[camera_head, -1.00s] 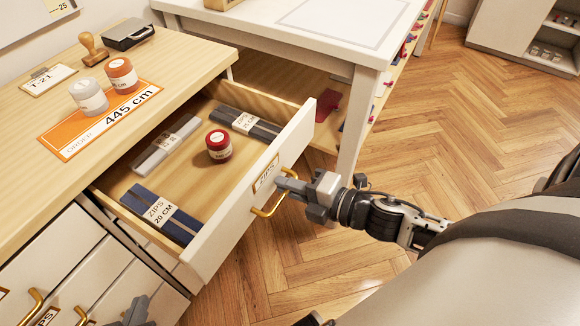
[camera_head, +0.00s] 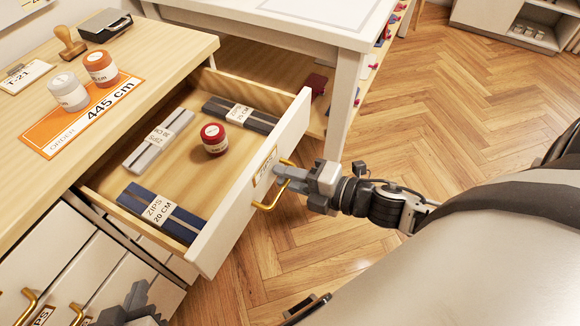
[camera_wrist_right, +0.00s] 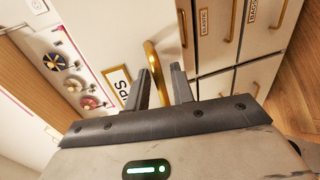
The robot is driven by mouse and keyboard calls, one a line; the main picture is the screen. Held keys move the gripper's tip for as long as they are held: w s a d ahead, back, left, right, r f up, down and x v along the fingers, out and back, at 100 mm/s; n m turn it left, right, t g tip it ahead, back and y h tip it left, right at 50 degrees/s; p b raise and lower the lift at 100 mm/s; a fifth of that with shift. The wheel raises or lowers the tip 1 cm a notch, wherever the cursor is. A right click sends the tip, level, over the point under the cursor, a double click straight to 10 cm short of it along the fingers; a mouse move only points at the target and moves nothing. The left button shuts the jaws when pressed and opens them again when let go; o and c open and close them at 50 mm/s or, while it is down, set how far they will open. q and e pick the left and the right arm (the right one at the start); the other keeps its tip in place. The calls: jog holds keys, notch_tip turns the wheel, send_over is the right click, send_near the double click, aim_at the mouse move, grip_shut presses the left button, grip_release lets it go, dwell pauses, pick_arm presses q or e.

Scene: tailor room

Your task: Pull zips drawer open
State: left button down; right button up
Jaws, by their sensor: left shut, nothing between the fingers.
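The zips drawer (camera_head: 247,207) is pulled well out from under the wooden counter, with its inside showing. Its white front bears a "ZIPS" label and a gold handle (camera_head: 268,207). In the right wrist view the gold handle (camera_wrist_right: 157,78) runs through the gap between my right gripper's fingers. My right gripper (camera_head: 283,174) is at the handle's upper end. Its fingers (camera_wrist_right: 164,84) stand visibly apart; contact with the handle is not clear. My left gripper (camera_head: 134,294) is shut and empty, low at the bottom left near the lower drawer fronts.
The drawer holds zip packs, including a blue one (camera_head: 180,223), and a red-lidded jar (camera_head: 214,138). Two jars, a stamp (camera_head: 70,42) and an order card (camera_head: 60,128) lie on the counter. A white table (camera_head: 352,60) stands behind the drawer. Wooden floor (camera_head: 470,120) lies open to the right.

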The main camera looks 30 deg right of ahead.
pick_arm(q)
jog(key=shift+s+p, duration=0.15)
jog(key=shift+p, duration=0.25)
pick_arm(e)
jog(key=v, duration=1.6)
pick_arm(q)
jog(key=shift+r, duration=0.2)
